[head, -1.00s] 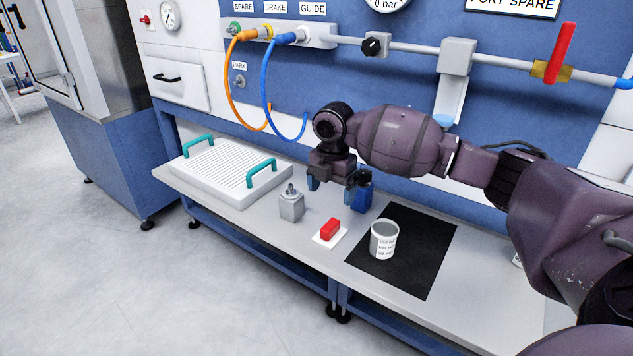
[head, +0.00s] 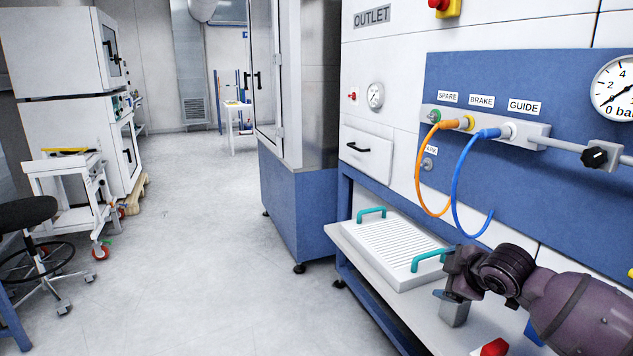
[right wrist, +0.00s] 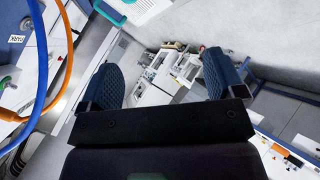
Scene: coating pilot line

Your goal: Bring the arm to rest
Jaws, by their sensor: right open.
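My right gripper (head: 446,294) is at the lower right of the head view, in front of the bench. Its jaws are apart and empty. In the right wrist view its two blue ribbed fingers (right wrist: 160,80) stand wide, with only distant floor and white equipment between them. My right arm comes in from the lower right corner. My left gripper is not in view.
A white ribbed tray (head: 385,252) with teal handles lies on the bench close by. Orange (head: 420,190) and blue (head: 457,190) hoses hang from the panel. Open floor (head: 210,240) lies left.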

